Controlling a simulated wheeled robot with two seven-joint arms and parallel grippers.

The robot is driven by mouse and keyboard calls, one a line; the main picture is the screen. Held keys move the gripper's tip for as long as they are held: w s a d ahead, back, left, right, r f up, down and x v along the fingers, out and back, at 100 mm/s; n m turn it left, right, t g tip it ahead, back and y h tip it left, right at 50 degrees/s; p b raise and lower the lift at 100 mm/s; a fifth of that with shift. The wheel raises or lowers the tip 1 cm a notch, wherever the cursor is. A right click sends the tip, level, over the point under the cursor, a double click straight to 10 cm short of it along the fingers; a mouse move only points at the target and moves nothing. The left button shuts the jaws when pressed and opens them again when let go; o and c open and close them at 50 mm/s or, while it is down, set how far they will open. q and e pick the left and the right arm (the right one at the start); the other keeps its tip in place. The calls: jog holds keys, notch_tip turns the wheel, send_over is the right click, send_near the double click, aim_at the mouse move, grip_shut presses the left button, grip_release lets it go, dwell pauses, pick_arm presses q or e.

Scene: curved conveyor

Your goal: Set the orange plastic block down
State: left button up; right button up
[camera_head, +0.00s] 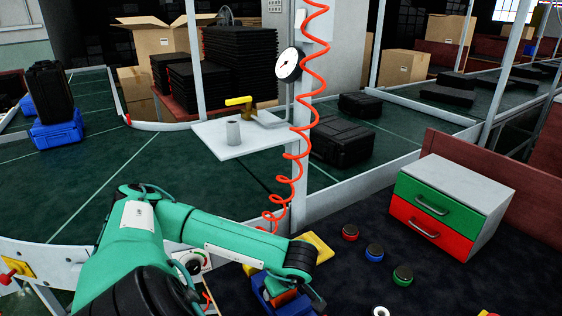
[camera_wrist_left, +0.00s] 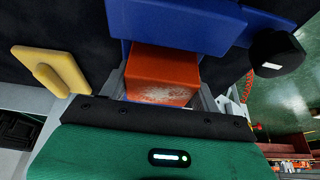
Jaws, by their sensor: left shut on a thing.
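The orange plastic block (camera_wrist_left: 162,75) sits between the fingers of my left gripper (camera_wrist_left: 162,92) in the left wrist view. The gripper is shut on it. The block's face is scuffed pale near the bottom. A blue container (camera_wrist_left: 175,25) lies just beyond the block, and I cannot tell whether they touch. In the head view the gripper (camera_head: 288,292) is low over the dark table, at the blue container (camera_head: 262,292). A little of the orange block (camera_head: 284,298) shows beneath the arm's end; the rest is hidden. My right gripper is not in view.
A yellow piece (camera_head: 318,248) lies behind the gripper. Red (camera_head: 350,232), blue (camera_head: 374,252) and green (camera_head: 402,275) buttons stand to its right, before a drawer box (camera_head: 470,185). A post with a coiled red hose (camera_head: 297,150) rises behind. Dark table between is free.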

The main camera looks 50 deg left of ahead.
pick_arm(q)
jog(key=shift+f, duration=0.1)
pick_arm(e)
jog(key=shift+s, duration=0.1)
pick_arm(q)
jog(key=o, duration=1.1)
jog(key=shift+o, duration=0.2)
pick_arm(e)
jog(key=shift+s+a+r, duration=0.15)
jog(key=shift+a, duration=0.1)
pick_arm(q)
jog(key=shift+r, duration=0.2)
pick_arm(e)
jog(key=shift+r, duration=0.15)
pick_arm(q)
jog(key=v, duration=0.4)
jog(key=shift+d+r+b, duration=0.2)
jog(key=shift+r+b, duration=0.1)
jog(key=shift+r, duration=0.05)
jog(key=v, duration=0.7)
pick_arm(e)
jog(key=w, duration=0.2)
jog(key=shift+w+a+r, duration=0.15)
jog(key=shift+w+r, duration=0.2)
pick_arm(q)
jog(key=shift+r, duration=0.1)
